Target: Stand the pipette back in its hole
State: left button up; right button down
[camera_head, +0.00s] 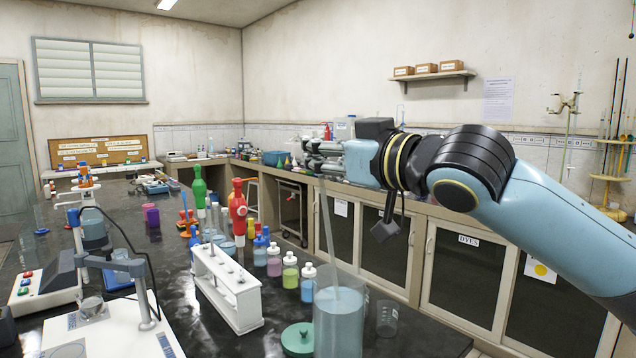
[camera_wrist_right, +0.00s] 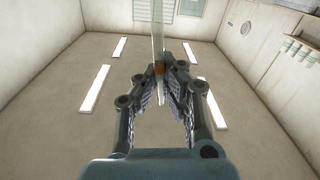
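The pipette (camera_head: 327,230) is a long, thin, translucent tube. It leans slightly, its upper part at my right gripper (camera_head: 318,157) and its lower end inside a tall glass vessel of blue liquid (camera_head: 338,328). In the right wrist view the pipette (camera_wrist_right: 158,35) passes between the fingertips (camera_wrist_right: 161,72), which are closed in around it, with an orange-brown spot there. A white rack (camera_head: 240,302) with holes in its top stands on the dark bench, left of the glass vessel. Thin stems stand in some holes; which hole is the pipette's I cannot tell. My left gripper is out of view.
Small bottles with coloured liquid (camera_head: 290,274) stand between rack and vessel. A green lid (camera_head: 298,338) and a small clear beaker (camera_head: 387,318) flank the vessel. Red (camera_head: 238,210) and green (camera_head: 199,190) bulbs stand behind the rack. A white balance-like device (camera_head: 120,325) is at front left.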

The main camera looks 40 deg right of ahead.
jog(key=shift+r+p, duration=0.5)
jog(key=shift+r, duration=0.35)
notch_tip(320, 180, up, 7)
jog(key=p, duration=0.7)
jog(key=shift+f, duration=0.1)
jog(key=shift+m+p, duration=0.5)
jog(key=shift+m, duration=0.2)
jog(key=shift+a, duration=0.15)
